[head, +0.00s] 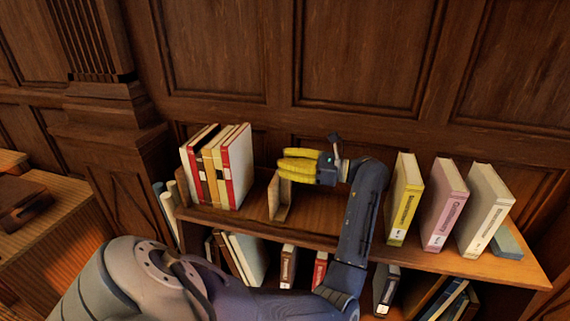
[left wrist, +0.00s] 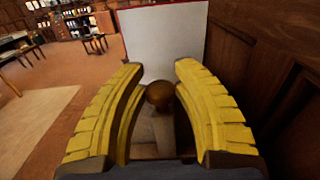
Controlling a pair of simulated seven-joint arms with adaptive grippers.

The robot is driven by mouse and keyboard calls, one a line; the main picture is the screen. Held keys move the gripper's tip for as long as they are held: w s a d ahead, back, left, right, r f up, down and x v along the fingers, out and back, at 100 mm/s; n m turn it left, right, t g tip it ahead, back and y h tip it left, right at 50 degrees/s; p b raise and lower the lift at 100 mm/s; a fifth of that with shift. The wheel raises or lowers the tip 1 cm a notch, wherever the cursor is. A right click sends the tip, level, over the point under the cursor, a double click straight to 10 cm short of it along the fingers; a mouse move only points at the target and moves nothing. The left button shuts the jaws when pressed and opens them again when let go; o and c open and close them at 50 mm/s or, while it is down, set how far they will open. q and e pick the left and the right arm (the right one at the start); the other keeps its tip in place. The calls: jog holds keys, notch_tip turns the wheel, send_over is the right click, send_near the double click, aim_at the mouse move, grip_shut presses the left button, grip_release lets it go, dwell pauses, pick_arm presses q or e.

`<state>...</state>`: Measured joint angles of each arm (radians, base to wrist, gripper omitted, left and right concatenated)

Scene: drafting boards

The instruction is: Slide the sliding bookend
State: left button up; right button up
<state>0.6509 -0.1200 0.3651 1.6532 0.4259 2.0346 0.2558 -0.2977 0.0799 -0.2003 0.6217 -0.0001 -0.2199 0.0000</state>
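The sliding bookend (head: 279,197) is a light wooden upright piece on the shelf top, standing to the right of the left book group with a gap between. My left gripper (head: 284,166), with yellow fingers, is over its upper part in the head view. In the left wrist view, the open left gripper (left wrist: 160,92) has a round brown knob (left wrist: 160,95) between its fingers, with space on both sides. A wooden part of the bookend (left wrist: 158,135) shows below the knob. My right gripper is not in view.
Upright books (head: 218,167) stand left of the bookend; a white, red-edged one (left wrist: 165,40) faces the gripper. Three spaced books, yellow (head: 404,199), pink (head: 444,204) and white (head: 485,211), stand right of my forearm. Panelled wall (head: 365,50) is close behind. More books fill the lower shelf.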

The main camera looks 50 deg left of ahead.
pick_arm(q)
jog(key=o, duration=0.5)
jog(key=shift+f, duration=0.2)
jog(key=shift+c, duration=0.2)
jog(key=shift+r, duration=5.05)
